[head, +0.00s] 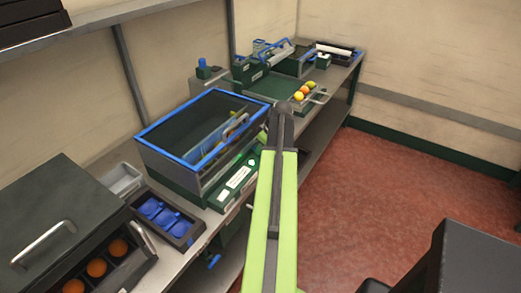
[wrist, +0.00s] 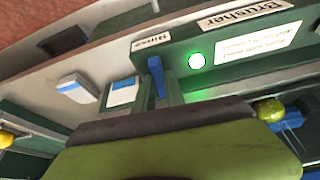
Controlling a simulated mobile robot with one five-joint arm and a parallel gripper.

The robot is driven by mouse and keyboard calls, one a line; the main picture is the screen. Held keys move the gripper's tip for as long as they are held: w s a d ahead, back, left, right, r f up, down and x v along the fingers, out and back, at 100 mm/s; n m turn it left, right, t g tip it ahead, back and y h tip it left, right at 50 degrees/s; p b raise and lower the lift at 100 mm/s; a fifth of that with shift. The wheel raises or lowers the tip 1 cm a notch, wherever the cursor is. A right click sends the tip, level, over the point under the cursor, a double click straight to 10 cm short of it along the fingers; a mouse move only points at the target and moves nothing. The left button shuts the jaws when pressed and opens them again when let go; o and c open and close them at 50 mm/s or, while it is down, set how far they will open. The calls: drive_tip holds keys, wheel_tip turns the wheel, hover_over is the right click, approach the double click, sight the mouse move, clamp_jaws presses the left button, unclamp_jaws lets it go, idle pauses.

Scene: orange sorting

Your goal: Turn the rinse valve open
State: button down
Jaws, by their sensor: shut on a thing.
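The rinse valve's blue lever (wrist: 155,68) stands below the "Rinse" label (wrist: 150,41) on a dark green machine front in the wrist view. My gripper (wrist: 158,88) is shut on this lever, with a dark green finger on each side of it. The lever's lower part is hidden between the fingers and my wrist. In the head view my green arm covers the gripper and the lever, so neither can be made out there. How far the lever is turned cannot be told.
A lit green button (wrist: 196,61) and the "Brusher" label (wrist: 246,14) are close to the gripper. A yellow-green fruit (wrist: 268,109) lies to the right. The blue-rimmed machine (head: 155,146), a tray of blue things (head: 187,229) and a crate of oranges (head: 139,262) line the bench. Red floor (head: 390,180) is open at right.

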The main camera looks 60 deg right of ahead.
drive_tip(key=shift+n, duration=0.5)
drive_tip(key=c, duration=1.4)
unclamp_jaws()
drive_tip(key=shift+r, duration=0.1)
drive_tip(key=p+v, duration=1.6)
drive_tip(key=v, duration=0.1)
drive_tip(key=shift+d, duration=0.4)
drive_tip(key=shift+r, duration=0.1)
